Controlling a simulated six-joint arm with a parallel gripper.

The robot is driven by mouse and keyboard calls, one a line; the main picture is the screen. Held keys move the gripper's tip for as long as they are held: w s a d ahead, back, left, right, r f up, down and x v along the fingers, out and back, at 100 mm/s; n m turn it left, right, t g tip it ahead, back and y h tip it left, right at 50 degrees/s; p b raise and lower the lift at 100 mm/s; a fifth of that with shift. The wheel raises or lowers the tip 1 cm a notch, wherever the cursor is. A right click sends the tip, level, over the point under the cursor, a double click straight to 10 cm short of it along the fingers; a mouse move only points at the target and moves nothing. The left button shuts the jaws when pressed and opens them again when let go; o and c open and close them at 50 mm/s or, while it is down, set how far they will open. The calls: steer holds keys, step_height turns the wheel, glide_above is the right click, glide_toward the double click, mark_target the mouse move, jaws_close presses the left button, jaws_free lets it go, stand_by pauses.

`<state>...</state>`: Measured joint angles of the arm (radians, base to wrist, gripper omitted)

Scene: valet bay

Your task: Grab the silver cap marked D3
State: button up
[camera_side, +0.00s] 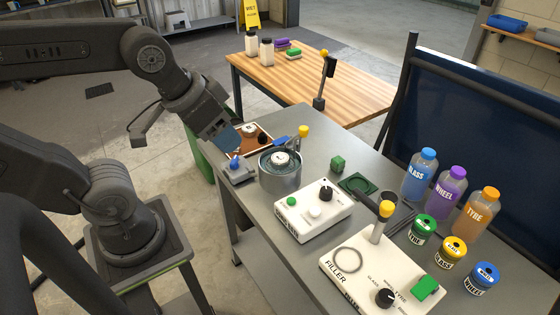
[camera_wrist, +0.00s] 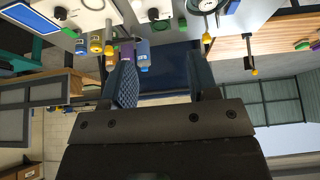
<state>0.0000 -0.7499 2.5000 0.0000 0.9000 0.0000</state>
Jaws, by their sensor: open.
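A brown tray (camera_side: 264,152) lies at the table's far left end and holds a few small round pieces, among them a pale disc (camera_side: 249,131). No D3 marking is readable, so I cannot tell which piece is the silver cap. My gripper (camera_side: 229,139) points down by the tray's left side and partly hides it. In the wrist view my gripper (camera_wrist: 162,62) has its two blue fingers wide apart with nothing between them.
A round metal pot (camera_side: 280,181) stands just right of the tray, with a grey block with a blue knob (camera_side: 236,166) beside it. White control boxes (camera_side: 313,212), coloured jars (camera_side: 424,230) and tall bottles (camera_side: 420,176) fill the right side. A wooden table (camera_side: 340,92) stands behind.

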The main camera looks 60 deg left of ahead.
steer(key=shift+o, duration=0.4)
steer(key=o, duration=0.6)
steer(key=n+g, duration=0.6)
steer(key=n, duration=0.3)
glide_above(280, 157)
steer(key=f, duration=1.2)
steer(key=d+f, duration=0.1)
steer(key=f, duration=0.5)
steer(key=shift+f, duration=0.1)
steer(key=shift+a+f, duration=0.2)
steer(key=shift+f, duration=1.15)
steer(key=shift+a+f, duration=0.2)
steer(key=shift+f, duration=1.1)
